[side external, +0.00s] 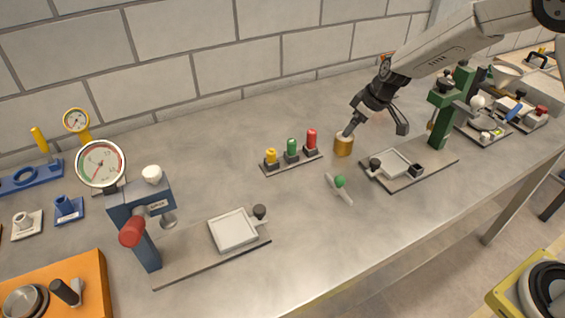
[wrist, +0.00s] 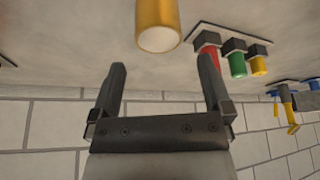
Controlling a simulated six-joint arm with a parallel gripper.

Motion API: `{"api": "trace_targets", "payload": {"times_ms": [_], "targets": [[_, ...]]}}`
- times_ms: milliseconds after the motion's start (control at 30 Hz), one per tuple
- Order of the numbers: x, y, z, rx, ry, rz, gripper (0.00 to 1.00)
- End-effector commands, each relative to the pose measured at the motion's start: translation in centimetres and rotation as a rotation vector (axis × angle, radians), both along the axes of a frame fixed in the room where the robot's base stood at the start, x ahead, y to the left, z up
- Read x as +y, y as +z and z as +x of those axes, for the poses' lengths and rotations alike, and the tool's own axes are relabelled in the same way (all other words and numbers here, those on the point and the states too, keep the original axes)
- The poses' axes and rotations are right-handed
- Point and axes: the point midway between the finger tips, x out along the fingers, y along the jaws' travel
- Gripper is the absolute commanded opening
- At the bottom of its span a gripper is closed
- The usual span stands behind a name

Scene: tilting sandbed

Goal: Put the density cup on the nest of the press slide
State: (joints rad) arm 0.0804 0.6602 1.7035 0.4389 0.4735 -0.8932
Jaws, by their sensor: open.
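A brass-coloured cup (side external: 344,146), which looks like the density cup, stands upright on the grey bench near the middle. It also shows at the top of the wrist view (wrist: 157,25), just beyond the fingertips. My gripper (side external: 377,128) is open and empty, tilted above and right of the cup; one finger overlaps the cup's top in the side view, and I cannot tell if they touch. Two presses have a pale square tray on a plate: a blue press (side external: 140,210) with its tray (side external: 234,230), and a green press (side external: 440,110) with its tray (side external: 391,164). I cannot tell which holds the nest.
A strip with yellow, green (side external: 292,147) and red knobs lies left of the cup. A green-hubbed handle (side external: 340,182) lies in front of it. A dial gauge (side external: 101,164) and an orange box (side external: 85,275) stand at the left.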

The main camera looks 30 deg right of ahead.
Motion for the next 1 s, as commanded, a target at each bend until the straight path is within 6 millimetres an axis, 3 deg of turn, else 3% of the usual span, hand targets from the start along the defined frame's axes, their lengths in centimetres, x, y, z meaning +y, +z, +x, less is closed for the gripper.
{"api": "trace_targets", "payload": {"times_ms": [400, 767, 1000], "targets": [[0.4, -2.2, 0.8, 0.001, -0.003, 0.001, 1.00], [0.4, -2.8, 1.0, 0.001, -0.002, 0.000, 1.00], [0.6, -4.8, 1.5, 0.003, -0.002, 0.001, 1.00]]}}
